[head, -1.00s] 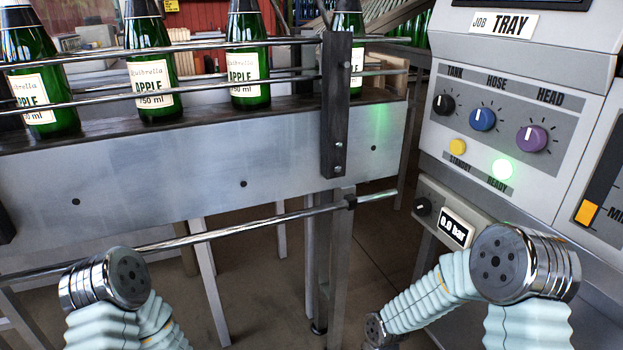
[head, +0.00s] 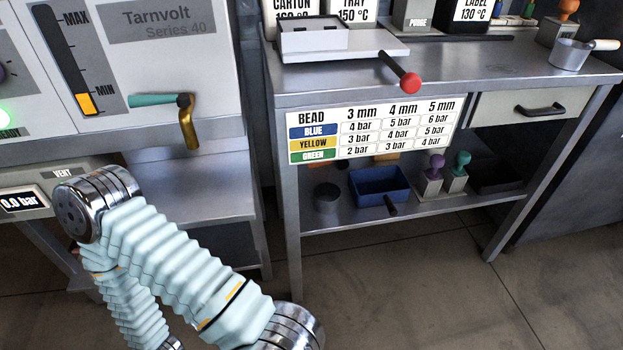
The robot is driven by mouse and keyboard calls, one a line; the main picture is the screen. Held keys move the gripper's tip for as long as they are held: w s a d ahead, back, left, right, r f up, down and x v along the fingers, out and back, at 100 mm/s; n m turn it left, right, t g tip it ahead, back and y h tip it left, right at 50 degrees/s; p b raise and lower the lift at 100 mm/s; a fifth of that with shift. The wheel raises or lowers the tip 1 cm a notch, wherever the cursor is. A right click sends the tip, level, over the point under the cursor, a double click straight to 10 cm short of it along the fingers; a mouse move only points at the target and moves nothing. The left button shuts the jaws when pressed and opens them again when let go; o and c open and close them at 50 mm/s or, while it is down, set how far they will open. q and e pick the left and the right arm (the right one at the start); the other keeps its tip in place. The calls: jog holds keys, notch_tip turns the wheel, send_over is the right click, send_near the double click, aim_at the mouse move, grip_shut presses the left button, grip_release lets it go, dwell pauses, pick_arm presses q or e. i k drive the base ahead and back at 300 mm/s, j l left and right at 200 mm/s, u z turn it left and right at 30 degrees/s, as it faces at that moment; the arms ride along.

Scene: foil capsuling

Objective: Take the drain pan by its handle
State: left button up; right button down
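A small metal pot (head: 568,55) with a pale handle stands on the bench top at the far right. No label tells which of the two is the drain pan. An arm of mine crosses the lower left, well left of both. Neither of my grippers is in view.
The lower shelf (head: 440,208) also holds a dark cup (head: 326,197) and stamps with purple (head: 437,160) and green knobs. A red-knobbed lever (head: 409,82) juts over the bench front. The bench leg (head: 289,230) stands left of the shelf. Floor before the bench is clear.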

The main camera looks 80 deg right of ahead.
aim_at(387, 186)
jog(key=k+z, duration=0.4)
jog(key=k+l+z, duration=0.15)
jog(key=z, duration=0.3)
jog(key=k+z, duration=0.1)
jog(key=z, duration=1.8)
jog(key=i+l+u, duration=0.25)
jog(key=u, duration=0.15)
jog(key=l, duration=0.1)
